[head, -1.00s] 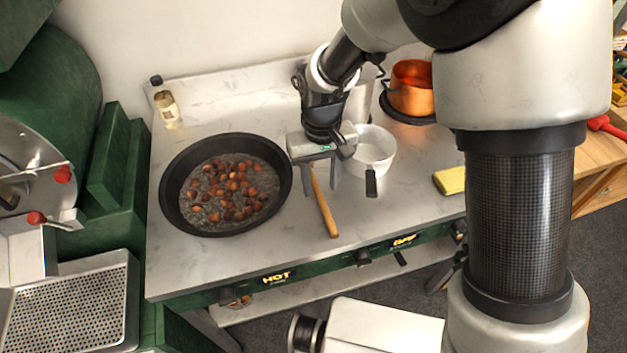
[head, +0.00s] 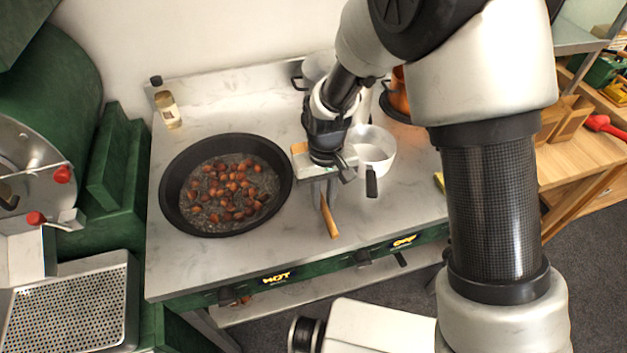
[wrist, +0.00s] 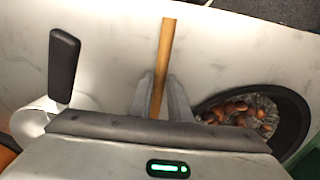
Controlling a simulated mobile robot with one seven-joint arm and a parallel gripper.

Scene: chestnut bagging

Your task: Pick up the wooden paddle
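The wooden paddle (head: 329,219) lies on the stove top right of the black pan, and only its handle shows. Its far part is hidden beneath my gripper (head: 324,197). In the wrist view my gripper (wrist: 161,82) has its two fingers on either side of the paddle handle (wrist: 167,45). Narrow gaps seem to show between the handle and the fingers, so the gripper looks open around it. Whether either finger touches the handle is hard to see.
A black pan (head: 170,210) of chestnuts stands left of my gripper. A white saucepan (head: 377,153) stands close on the right, its dark handle pointing forward. A bottle (head: 167,108) is at the back left. The counter's front left (head: 215,265) is clear.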

